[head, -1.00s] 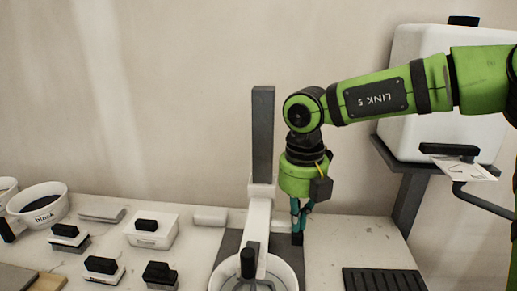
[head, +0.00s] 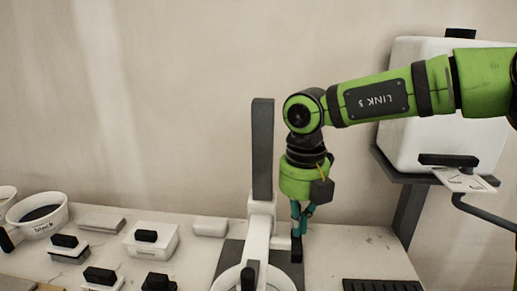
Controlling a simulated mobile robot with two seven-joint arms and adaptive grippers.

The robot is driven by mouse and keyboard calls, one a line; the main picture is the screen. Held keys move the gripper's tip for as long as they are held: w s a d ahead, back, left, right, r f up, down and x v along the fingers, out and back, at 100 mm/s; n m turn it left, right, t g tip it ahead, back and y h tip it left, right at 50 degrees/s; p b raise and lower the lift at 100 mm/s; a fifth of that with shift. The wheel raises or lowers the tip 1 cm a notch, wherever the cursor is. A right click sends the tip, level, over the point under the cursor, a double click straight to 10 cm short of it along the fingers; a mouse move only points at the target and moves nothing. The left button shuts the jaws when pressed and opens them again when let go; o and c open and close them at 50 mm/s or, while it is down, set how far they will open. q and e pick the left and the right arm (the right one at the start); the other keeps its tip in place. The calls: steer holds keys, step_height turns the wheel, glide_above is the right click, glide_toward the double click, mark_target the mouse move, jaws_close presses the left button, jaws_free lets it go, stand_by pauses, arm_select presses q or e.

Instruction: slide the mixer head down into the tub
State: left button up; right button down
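The mixer stands at the centre, with a dark upright column (head: 263,150) and a white carriage and arm (head: 259,233) on it. The arm reaches forward over a white tub (head: 284,279), which is cut off by the bottom edge. A black knob (head: 250,274) stands at the arm's front end; the mixing part below is hidden. A black upright grip (head: 297,250) stands at the carriage's right. My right gripper (head: 301,228) points down just above this grip, its teal fingers near its top. I cannot tell whether they touch or hold it. My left gripper is not in view.
At left are a bowl marked black (head: 38,213), a white box with a black handle (head: 152,243) and several black-handled blocks. A white tank (head: 420,115) stands on a stand at right. A dark slotted tray (head: 385,285) lies front right. Bare bench lies right of the mixer.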

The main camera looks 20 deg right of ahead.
step_height(320, 180, up, 6)
steer(key=p, duration=0.3)
steer(key=shift+f, duration=0.1)
stand_by(0.4)
